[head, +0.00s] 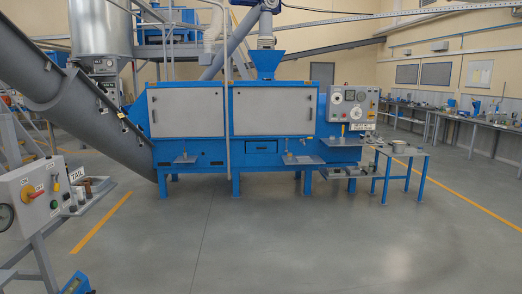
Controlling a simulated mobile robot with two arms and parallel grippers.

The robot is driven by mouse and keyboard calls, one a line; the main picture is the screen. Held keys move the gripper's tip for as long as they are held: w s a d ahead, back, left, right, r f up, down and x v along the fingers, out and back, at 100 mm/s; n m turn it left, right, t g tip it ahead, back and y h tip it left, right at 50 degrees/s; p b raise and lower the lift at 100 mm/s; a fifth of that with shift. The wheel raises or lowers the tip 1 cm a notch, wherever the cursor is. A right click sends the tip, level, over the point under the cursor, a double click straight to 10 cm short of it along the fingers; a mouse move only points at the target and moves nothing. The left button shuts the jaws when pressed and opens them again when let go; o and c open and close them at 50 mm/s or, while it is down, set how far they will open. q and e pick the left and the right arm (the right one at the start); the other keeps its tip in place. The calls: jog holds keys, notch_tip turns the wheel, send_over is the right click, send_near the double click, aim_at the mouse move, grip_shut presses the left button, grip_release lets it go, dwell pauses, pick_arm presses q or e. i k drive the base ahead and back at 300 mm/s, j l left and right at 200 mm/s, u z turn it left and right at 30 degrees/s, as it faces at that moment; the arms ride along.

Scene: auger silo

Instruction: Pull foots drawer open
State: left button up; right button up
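A large blue machine (232,165) with two grey panels stands across the middle of the head view, some distance away. Low on its front is a small blue drawer-like panel (262,146) with a dark outline. It looks shut, and it is too small to read any label. This may be the foots drawer. Neither of my grippers is in view.
A grey control box marked TAIL (42,192) stands close at the left, below a big sloping auger tube (85,115). A small blue table (400,153) stands right of the machine. Workbenches (450,115) line the right wall. Open grey floor (290,235) lies in front.

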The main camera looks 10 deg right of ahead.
aim_at(261, 144)
jog(key=i+z, duration=0.1)
jog(key=i, duration=7.35)
